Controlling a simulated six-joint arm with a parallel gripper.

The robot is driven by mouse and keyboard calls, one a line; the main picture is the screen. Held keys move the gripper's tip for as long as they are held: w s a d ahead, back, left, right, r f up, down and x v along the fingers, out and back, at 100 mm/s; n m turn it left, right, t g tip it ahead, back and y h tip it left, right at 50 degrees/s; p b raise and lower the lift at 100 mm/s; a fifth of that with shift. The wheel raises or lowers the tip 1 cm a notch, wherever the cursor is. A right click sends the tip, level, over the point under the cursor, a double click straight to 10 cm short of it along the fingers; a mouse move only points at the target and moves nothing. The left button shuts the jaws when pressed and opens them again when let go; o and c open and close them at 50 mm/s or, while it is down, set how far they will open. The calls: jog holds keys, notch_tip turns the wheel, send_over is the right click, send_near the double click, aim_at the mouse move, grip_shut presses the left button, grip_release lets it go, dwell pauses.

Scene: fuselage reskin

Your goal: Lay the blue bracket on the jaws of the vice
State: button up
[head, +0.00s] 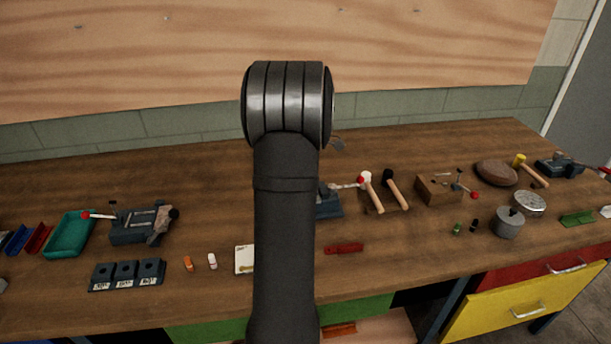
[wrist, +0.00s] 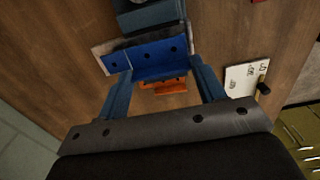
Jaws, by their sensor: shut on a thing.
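The blue bracket (wrist: 158,62) is an angled piece with dark holes. In the wrist view it lies between the tips of my gripper (wrist: 162,76), which is shut on it. A blue-grey vice (wrist: 150,16) shows just beyond the bracket, with a grey jaw strip (wrist: 103,48) along the bracket's far edge. I cannot tell whether the bracket touches the jaws or is a little above them. In the head view the middle vice (head: 328,206) is partly hidden behind my arm. My gripper and the bracket are hidden there.
An orange piece (wrist: 163,88) shows between my fingers. A white card (wrist: 240,80) lies on the bench to the right in the wrist view. In the head view, a red bracket (head: 343,248) lies in front of the middle vice, and hammers (head: 395,190) stand to its right.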

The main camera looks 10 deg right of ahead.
jog(key=shift+f, duration=0.65)
dwell(0.7)
jog(key=o, duration=1)
jog(key=shift+o, duration=0.2)
jog(key=shift+r, duration=0.1)
notch_tip(320, 180, up, 17)
notch_tip(320, 180, down, 17)
jog(key=shift+f, duration=0.1)
